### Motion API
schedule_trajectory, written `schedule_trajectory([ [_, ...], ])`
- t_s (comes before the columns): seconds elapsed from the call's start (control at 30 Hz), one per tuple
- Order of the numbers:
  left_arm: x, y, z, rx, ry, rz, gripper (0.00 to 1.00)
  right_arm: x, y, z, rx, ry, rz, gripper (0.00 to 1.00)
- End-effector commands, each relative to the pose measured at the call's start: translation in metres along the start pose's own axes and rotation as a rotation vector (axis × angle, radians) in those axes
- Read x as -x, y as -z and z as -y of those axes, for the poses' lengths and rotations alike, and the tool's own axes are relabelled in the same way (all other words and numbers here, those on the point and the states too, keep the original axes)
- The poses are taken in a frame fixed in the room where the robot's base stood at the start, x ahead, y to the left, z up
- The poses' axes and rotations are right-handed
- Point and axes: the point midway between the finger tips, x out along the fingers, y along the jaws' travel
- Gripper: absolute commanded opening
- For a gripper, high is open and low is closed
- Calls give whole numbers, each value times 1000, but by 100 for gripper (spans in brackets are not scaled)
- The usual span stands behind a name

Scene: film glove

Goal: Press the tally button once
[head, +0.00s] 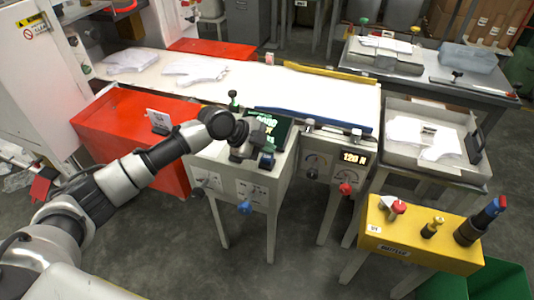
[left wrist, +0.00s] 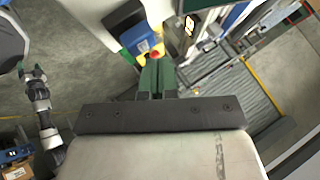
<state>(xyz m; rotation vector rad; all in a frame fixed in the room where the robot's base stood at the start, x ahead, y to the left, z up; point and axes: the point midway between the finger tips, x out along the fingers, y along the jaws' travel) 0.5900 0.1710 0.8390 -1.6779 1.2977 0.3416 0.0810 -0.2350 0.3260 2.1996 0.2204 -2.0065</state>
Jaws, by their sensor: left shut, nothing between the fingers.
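A small blue box (head: 267,161) stands on the pale cabinet's top by its front right corner. In the left wrist view the blue box (left wrist: 141,36) has a red button (left wrist: 155,55) with yellow around it; I take this as the tally button. My left gripper (head: 250,155) is shut and empty, just left of the blue box. In the left wrist view its dark green fingers (left wrist: 157,66) end at the button's lower edge. I cannot tell whether they touch it. The button is hidden in the head view. My right gripper is not seen.
A panel with dials and a lit display (head: 354,158) stands to the right. The white-topped table (head: 300,90) lies behind, with gloves (head: 195,71). A yellow stand (head: 385,238) is at front right.

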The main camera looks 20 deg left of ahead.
Motion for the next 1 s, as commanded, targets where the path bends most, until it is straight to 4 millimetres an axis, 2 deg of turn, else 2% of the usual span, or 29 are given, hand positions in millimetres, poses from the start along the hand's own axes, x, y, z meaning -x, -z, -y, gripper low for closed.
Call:
schedule_trajectory([
  [0.43, 4, 4, 4, -1, 2, -1, 0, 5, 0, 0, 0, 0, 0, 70],
  [0.9, 36, 26, 27, 0, 3, -1, 0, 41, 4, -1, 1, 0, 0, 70],
  [1.0, 38, 28, 28, 0, 2, 0, 0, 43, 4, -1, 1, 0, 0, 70],
])
